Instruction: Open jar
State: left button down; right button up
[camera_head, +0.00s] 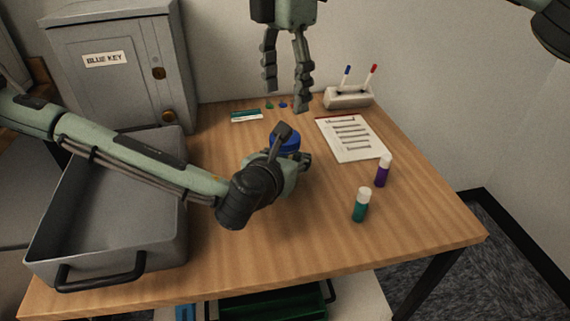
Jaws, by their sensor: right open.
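The jar appears to be the item with a blue lid (287,138) near the middle of the table; its lower body is hidden behind my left gripper. My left gripper (291,157) is at the jar, with one dark finger in front of the lid and another at its right side. I cannot tell whether its fingers press on the jar. My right gripper (286,100) points down above and behind the jar, its two fingers apart and nothing between them.
A grey cabinet labelled BLUE KEY (120,75) and a deep grey tray (60,235) are on the left. Teal (361,208) and purple (382,174) white-capped bottles, a printed sheet (352,140) and a pen holder (349,98) are on the right.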

jog(key=shift+f, duration=0.1)
jog(key=shift+f, duration=3.95)
jog(key=shift+c, duration=0.2)
jog(key=c, duration=1.2)
jog(key=n, duration=1.2)
jog(key=shift+n, duration=0.3)
jog(key=n, duration=0.4)
jog(key=shift+r+n, duration=0.1)
jog(key=shift+n, duration=0.2)
jog(key=n, duration=0.6)
jog(key=shift+n, duration=0.3)
